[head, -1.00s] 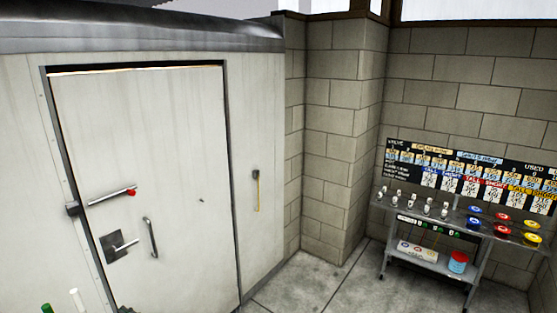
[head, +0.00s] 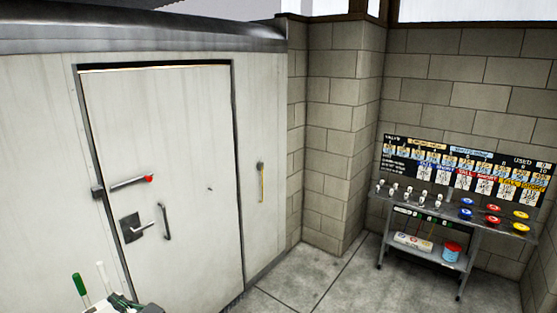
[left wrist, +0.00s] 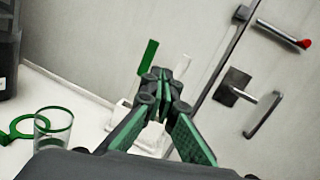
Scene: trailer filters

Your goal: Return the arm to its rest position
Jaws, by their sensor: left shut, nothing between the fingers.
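My left gripper (head: 124,301) shows at the bottom left of the head view, in front of the white trailer wall. In the left wrist view the left gripper (left wrist: 163,80) has its green-padded fingers together at the tips, with nothing held. Behind it in that view is a white holder (left wrist: 124,112) with a green handle (left wrist: 148,58) and a white handle. The gripper's overlap hides part of the holder, and I cannot tell the gap between them. My right gripper is in neither view.
The trailer door (head: 190,200) is closed, with a red-tipped lever (head: 130,183). A clear green-rimmed cup (left wrist: 53,128) and green ring (left wrist: 18,128) stand on a white surface beside a dark box (left wrist: 8,50). A metal cart (head: 425,250) stands right; the floor (head: 300,280) before it is clear.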

